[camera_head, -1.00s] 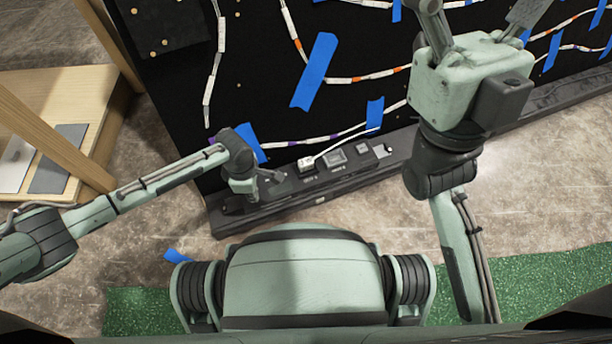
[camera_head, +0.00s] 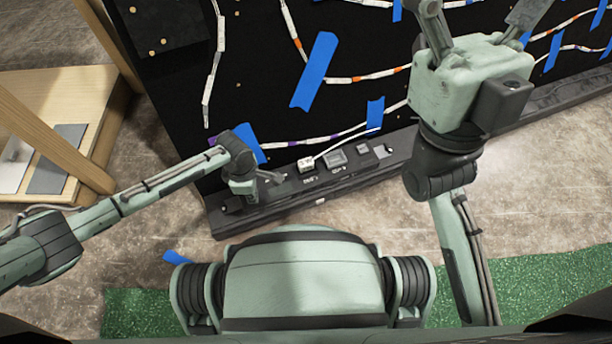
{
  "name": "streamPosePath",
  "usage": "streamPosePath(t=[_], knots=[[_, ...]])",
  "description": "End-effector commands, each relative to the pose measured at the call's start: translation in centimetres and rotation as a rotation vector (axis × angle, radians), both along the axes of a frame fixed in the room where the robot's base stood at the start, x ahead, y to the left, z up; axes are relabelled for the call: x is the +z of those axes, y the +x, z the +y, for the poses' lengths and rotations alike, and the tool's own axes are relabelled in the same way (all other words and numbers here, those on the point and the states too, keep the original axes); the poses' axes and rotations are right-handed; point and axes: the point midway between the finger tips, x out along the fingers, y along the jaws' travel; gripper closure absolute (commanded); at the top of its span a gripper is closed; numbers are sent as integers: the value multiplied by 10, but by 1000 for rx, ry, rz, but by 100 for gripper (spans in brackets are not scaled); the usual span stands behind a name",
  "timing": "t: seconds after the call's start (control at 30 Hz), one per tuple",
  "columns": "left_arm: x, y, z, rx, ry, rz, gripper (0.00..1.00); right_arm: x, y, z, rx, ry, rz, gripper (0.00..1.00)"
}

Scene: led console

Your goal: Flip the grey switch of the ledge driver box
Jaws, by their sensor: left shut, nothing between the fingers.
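Several small devices sit along the dark ledge (camera_head: 290,207) at the foot of the black board: a white block (camera_head: 306,164) with a white wire, a grey box (camera_head: 334,158), and a smaller grey piece (camera_head: 362,149). The grey switch is too small to make out. My left gripper (camera_head: 274,178) is over the ledge's left part, shut and empty, its tips a little left of the white block. I cannot tell whether the tips touch the ledge. My right arm's end (camera_head: 470,85) is raised in front of the board; its far end is cut off at the top.
The black board (camera_head: 270,90) carries LED strips and blue tape (camera_head: 315,70). A wooden table (camera_head: 80,92) stands at the left. Bare floor and a green mat (camera_head: 480,258) lie before the ledge.

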Motion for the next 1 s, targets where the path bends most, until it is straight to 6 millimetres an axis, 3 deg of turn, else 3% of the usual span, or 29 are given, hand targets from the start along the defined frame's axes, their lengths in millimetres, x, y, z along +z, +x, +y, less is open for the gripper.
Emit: streamPosePath(t=[0.57,1.0], knots=[[0,17,6,0,0,-1,100,-1,0,0,0,0,0,21],[0,16,6,0,0,0,100,7,-6,-2,-1,5,-55,21]])
